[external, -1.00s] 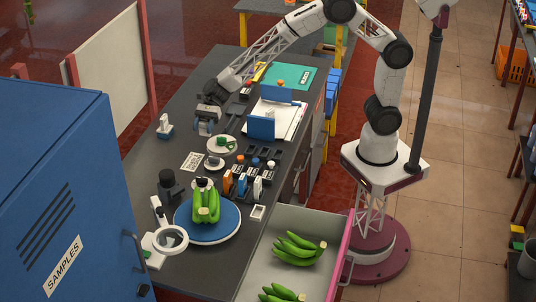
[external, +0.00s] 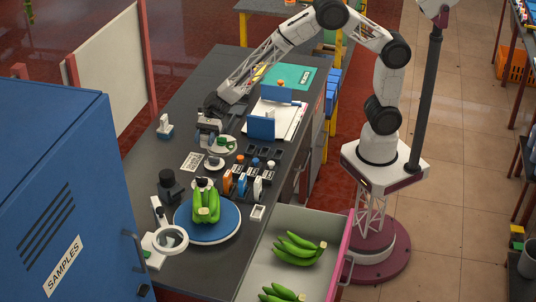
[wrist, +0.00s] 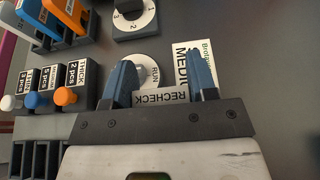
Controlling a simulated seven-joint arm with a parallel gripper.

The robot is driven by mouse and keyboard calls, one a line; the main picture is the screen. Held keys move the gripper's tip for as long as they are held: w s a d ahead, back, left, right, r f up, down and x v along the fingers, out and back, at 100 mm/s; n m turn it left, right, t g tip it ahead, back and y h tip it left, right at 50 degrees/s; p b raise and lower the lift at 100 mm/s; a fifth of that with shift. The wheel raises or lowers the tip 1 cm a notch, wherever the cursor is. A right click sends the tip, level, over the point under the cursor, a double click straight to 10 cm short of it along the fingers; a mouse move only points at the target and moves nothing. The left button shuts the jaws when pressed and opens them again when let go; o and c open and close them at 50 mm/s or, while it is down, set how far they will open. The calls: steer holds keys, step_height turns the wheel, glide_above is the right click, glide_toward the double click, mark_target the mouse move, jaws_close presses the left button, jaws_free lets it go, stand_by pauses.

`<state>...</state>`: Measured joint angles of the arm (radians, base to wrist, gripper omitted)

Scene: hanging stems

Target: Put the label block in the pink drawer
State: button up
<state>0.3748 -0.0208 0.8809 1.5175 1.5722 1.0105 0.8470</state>
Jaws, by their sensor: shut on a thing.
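My gripper (wrist: 163,82) has two blue fingers, shut on a label block (wrist: 161,98) with a white face reading RECHECK. In the wrist view the block sits between the fingers. In the external view my gripper (external: 210,122) is over the left side of the dark bench, and the block is too small to make out there. The pink drawer (external: 343,258) is pulled open at the front right of the bench. It has a pink front, and green bananas (external: 298,248) lie inside it.
A dial marked RUN (wrist: 148,72) and a printed card (wrist: 193,62) lie beyond the block. Small labelled boxes (wrist: 75,85) stand left in the wrist view. A blue turntable (external: 180,224) holds bananas. A blue cabinet (external: 70,180) stands left.

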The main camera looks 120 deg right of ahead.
steer(key=shift+f, duration=0.25)
steer(key=shift+f, duration=1.9)
steer(key=o, duration=0.9)
steer(key=shift+f, duration=0.1)
steer(key=v, duration=1.2)
